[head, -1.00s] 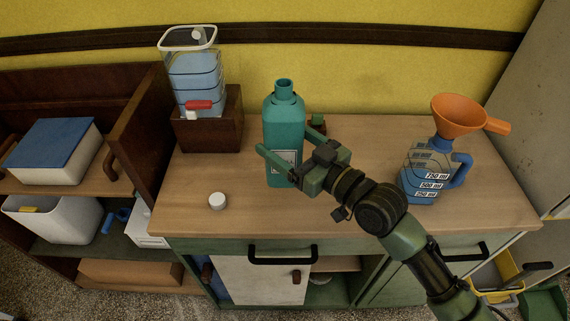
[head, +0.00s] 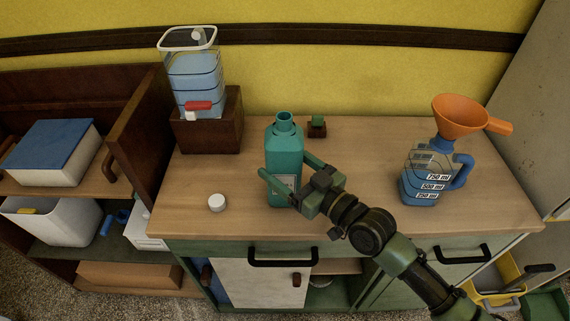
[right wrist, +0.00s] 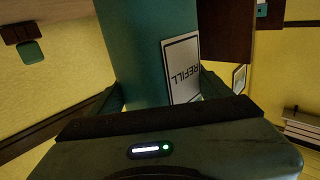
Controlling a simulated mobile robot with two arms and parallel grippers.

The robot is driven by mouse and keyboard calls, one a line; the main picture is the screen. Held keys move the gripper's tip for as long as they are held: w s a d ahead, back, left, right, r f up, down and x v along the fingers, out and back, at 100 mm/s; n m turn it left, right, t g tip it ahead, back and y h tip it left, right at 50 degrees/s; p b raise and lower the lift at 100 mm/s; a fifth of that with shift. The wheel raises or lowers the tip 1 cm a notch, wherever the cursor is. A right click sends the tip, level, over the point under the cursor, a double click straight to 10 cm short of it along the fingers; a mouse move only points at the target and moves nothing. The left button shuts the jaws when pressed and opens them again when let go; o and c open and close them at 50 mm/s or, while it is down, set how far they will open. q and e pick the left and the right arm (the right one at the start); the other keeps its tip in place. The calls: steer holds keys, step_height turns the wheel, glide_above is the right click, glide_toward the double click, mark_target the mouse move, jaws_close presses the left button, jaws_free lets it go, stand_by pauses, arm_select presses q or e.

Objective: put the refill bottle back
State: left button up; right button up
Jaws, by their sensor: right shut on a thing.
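The refill bottle (head: 284,155) is a teal bottle with an open neck and a white label, upright over the middle of the counter. My right gripper (head: 287,176) is shut on it, one finger on each side of its body. I cannot tell whether its base touches the counter. In the right wrist view the bottle (right wrist: 133,50) fills the space between the fingers, and its label reads REFILL. A white cap (head: 217,203) lies on the counter to its left. My left gripper is not in view.
A clear jug (head: 427,178) of blue liquid with an orange funnel (head: 461,116) stands at the right. A tapped dispenser (head: 196,75) sits on a brown block (head: 212,130) at the back left. The cabinet (head: 257,288) below is partly open.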

steer(key=o, duration=2.1)
steer(key=shift+c, duration=0.2)
steer(key=shift+r, duration=0.15)
steer(key=b+v, duration=0.2)
steer(key=v, duration=1)
